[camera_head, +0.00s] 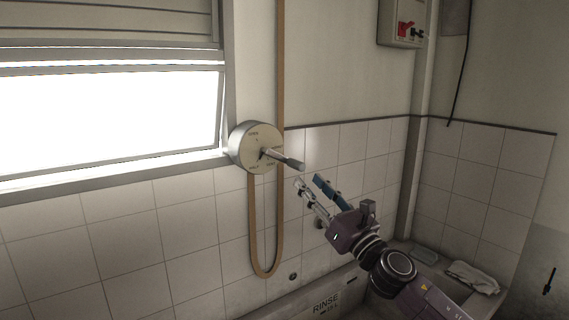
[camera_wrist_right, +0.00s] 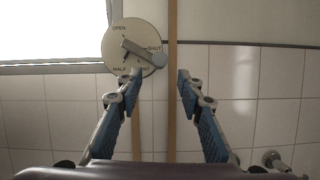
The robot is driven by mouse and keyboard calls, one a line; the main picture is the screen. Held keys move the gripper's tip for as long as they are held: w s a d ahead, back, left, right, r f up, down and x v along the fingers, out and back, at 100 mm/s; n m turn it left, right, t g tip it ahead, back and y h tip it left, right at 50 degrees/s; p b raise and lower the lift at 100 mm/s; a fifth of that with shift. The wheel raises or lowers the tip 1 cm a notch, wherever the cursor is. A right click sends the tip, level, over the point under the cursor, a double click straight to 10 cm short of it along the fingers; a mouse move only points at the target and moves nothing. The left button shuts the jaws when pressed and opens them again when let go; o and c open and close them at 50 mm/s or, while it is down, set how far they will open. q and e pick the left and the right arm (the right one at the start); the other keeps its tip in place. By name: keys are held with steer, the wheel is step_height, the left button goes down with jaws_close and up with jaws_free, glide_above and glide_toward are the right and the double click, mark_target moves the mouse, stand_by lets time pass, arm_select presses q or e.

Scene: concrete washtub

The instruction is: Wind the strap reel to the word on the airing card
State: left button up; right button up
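The strap reel (camera_head: 247,147) is a round, pale, drum-shaped housing on the wall beside the window. In the right wrist view its lettered face (camera_wrist_right: 113,50) reads OPEN, SHUT and HALF, and a fourth word ending in ENT is partly covered. A grey crank (camera_head: 284,160) sticks out from the face and slants to the lower right. A brown strap (camera_head: 252,225) hangs below in a loop. My right gripper (camera_head: 309,184) is open and empty, below and to the right of the crank knob, apart from it. I cannot make out an airing card. My left gripper is out of view.
A shuttered window (camera_head: 110,110) is at the left. A grey box (camera_head: 402,25) with a red switch hangs at the upper right. The washtub (camera_head: 325,302), marked RINSE, and a folded cloth (camera_head: 473,276) lie below. The tiled wall around the reel is mostly clear.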

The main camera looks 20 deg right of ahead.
mark_target(302, 169)
step_height(302, 169, up, 2)
steer(key=shift+s+d+r+p, duration=0.1)
steer(key=shift+p, duration=0.3)
steer(key=shift+p+x, duration=0.5)
steer(key=shift+x, duration=0.75)
steer(key=w, duration=0.1)
steer(key=w+a, duration=0.1)
steer(key=shift+w+r, duration=0.1)
steer(key=shift+w, duration=0.15)
steer(key=shift+w+a+r+p, duration=0.1)
steer(key=shift+w+r+p, duration=0.05)
steer(key=shift+w+p, duration=0.2)
steer(key=c, duration=0.9)
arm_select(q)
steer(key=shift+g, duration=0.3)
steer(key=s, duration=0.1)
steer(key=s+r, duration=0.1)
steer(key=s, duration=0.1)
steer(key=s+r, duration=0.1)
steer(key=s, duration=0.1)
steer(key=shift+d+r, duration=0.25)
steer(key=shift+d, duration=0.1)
arm_select(e)
jaws_close()
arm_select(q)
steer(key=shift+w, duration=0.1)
